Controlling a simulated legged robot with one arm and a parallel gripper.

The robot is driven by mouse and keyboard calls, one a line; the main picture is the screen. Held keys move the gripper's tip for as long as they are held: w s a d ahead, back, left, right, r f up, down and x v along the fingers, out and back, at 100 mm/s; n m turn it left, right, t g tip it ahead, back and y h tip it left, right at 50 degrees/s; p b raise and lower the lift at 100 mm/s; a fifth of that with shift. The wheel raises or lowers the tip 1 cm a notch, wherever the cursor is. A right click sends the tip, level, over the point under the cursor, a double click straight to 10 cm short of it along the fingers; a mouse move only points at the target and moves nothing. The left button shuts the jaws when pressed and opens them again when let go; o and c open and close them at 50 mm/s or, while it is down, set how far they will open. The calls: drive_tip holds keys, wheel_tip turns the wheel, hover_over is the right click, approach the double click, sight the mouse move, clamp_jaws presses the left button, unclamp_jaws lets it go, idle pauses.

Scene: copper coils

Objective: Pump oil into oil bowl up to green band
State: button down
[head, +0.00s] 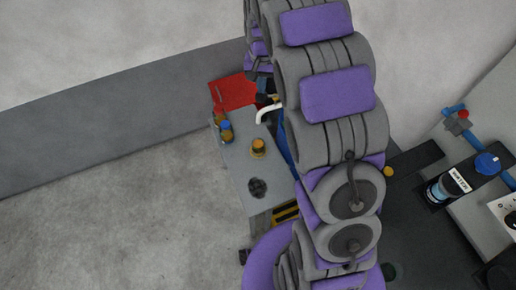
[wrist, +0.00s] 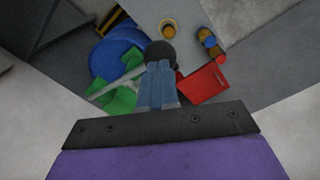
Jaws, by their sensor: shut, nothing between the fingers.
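A small amber cup-like vessel (head: 258,147), likely the oil bowl, stands on the grey tabletop; it also shows near the top of the wrist view (wrist: 168,29). Its oil level and any green band are too small to make out. A white curved spout (head: 268,113) shows beside my arm. A blue drum (wrist: 114,58) is left of my gripper in the wrist view, with a pale bar (wrist: 118,82) and green pieces (wrist: 122,101) near it. My gripper (wrist: 161,54) is shut and empty, its dark tips apart from the bowl. My arm hides most of the pump.
Two bottles (head: 225,131) stand near the table's left edge. A red panel (head: 234,91) is at its back. A dark round item (head: 257,187) is on the near tabletop. A bench (head: 480,207) with a labelled bottle and blue pipes is at right. The floor at left is clear.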

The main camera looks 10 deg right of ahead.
drive_tip(key=shift+d+r+p, duration=0.2)
drive_tip(key=shift+r+p, duration=0.35)
drive_tip(key=shift+r, duration=1.55)
drive_tip(key=shift+s, duration=0.15)
drive_tip(key=s+f+n+b, duration=0.1)
drive_tip(key=s+b, duration=0.3)
drive_tip(key=s, duration=0.9)
drive_tip(key=s+f+n+g+b, duration=0.1)
drive_tip(key=s+f+b, duration=0.2)
drive_tip(key=s, duration=1)
drive_tip(key=s+f+n+b, duration=0.1)
drive_tip(key=s+f+b, duration=0.2)
drive_tip(key=s, duration=1)
drive_tip(key=shift+n+g+b, duration=0.4)
drive_tip(key=shift+b, duration=0.65)
